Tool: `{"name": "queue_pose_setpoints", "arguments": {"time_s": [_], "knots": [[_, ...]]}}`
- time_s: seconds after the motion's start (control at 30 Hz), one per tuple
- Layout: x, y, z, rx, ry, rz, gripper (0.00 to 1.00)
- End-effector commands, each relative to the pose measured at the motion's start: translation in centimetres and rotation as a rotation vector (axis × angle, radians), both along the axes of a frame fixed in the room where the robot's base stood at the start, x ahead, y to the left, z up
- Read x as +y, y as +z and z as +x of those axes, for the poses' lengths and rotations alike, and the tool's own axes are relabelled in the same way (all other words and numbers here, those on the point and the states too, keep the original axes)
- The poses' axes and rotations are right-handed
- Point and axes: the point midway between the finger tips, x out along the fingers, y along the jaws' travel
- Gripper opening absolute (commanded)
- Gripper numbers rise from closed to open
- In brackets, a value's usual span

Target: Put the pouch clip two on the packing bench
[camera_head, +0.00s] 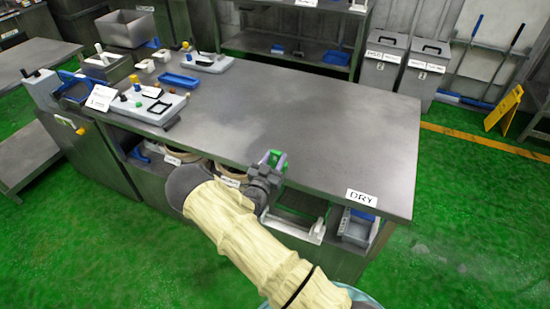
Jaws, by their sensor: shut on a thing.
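My gripper (276,165) is at the front edge of a long grey metal bench (310,120), right of its middle. It is shut on a small green thing (272,157), which looks like a clip and shows between the fingers. The fingers hide part of it, and no number can be read on it. I cannot tell whether it touches the bench top. A "DRY" sign (361,198) sits at the bench's front right corner. No sign that I can read names the packing bench.
The bench top's middle and right are clear. Control boxes (148,103), a blue tray (179,81) and small white parts stand at its left. Bins and a frame (294,222) sit on the shelf below. Grey bins (383,62) and a yellow floor sign (503,108) stand behind.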

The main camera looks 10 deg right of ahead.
Motion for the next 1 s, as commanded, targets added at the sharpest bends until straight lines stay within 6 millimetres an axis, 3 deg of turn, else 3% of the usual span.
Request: {"name": "queue_pose_setpoints", "arguments": {"time_s": [0.2,0.23,0.33,0.77,1.0], "knots": [[0.0,-0.4,0.0,0.0,0.0,0.0,0.14],[0.0,-0.4,0.0,0.0,0.0,0.0,0.38],[0.0,-0.3,0.0,0.001,0.0,-0.001,0.57],[0.0,0.3,0.0,0.001,0.001,-0.001,0.57],[2.3,-0.9,-3.1,0.002,0.002,0.0,0.57]]}}
